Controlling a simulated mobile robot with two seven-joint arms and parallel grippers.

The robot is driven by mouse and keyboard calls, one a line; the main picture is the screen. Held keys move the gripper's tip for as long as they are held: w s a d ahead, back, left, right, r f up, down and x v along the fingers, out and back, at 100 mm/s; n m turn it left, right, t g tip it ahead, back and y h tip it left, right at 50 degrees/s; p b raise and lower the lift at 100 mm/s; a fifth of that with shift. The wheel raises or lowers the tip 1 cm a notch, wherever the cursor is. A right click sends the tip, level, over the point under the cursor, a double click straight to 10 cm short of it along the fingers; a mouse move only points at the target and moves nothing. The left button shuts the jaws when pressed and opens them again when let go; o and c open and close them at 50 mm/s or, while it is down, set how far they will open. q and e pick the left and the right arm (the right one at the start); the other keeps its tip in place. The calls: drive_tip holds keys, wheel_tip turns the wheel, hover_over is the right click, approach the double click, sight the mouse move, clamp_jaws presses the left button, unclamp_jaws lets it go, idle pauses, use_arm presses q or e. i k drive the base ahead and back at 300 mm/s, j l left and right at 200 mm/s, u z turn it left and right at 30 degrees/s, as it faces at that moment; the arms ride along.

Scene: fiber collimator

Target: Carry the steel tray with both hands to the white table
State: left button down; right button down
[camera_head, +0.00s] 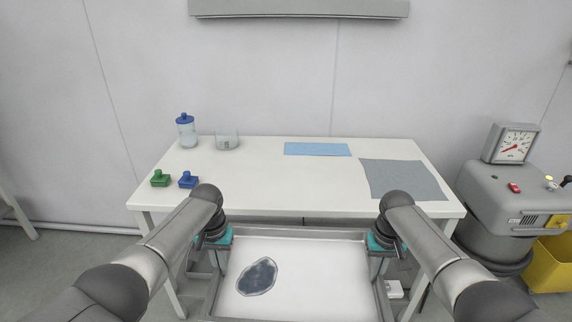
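The steel tray (330,281) is in front of me at the bottom of the head view, below and in front of the white table's front edge. A dark grey oval piece lies on its pale floor at the left. My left gripper (219,262) is at the tray's left wall and my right gripper (379,266) is at its right wall. Both seem to straddle the walls, but the fingertips are too small and partly hidden to show whether they are closed. The white table (265,180) stands upright against the back wall, with a clear middle and front.
A grey machine with a gauge (514,143) and a yellow bin (549,268) stand right.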

sight(295, 181)
drive_tip(key=i, duration=1.45)
